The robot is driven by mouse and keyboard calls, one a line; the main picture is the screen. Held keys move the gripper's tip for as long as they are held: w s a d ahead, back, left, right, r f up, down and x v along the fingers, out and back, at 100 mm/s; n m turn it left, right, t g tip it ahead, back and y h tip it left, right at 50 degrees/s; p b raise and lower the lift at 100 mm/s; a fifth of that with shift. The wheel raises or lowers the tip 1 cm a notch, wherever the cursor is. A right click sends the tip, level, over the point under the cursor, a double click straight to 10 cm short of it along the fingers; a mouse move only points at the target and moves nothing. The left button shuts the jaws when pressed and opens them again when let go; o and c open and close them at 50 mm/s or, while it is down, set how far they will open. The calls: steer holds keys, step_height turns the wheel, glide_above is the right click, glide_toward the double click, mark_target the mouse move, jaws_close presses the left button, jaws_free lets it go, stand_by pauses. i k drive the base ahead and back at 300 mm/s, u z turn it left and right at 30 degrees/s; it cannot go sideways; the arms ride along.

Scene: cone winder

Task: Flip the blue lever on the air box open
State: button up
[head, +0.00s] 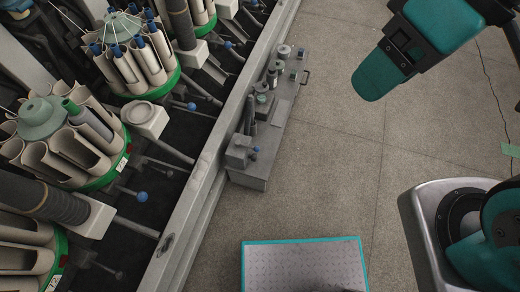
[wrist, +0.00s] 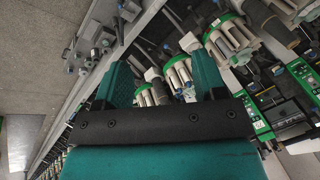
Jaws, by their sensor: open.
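The air box (head: 259,166) is a long grey box beside the machine's rail, with knobs, gauges and fittings on top. A small blue part, which looks like the blue lever (head: 256,150), sits at its near end by a grey block; its exact position is too small to read. In the wrist view the grey fittings of what looks like the air box (wrist: 92,42) show at upper left, beyond the left finger. My gripper (wrist: 162,76) is open and empty, its two teal fingers wide apart, well away from the box. The lever is not clear in the wrist view.
The winding machine fills the left, with green-rimmed carousels (head: 76,150) of cream tubes and blue-knobbed rods (head: 142,197) sticking out. A grey rail (head: 200,175) runs between it and the box. A teal-edged plate (head: 302,262) lies at the bottom. Open floor (head: 335,150) lies right of the box.

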mark_target(257, 148)
steer(key=z, duration=1.3)
steer(key=k, duration=1.25)
steer(key=u, duration=1.2)
steer(key=i, duration=0.5)
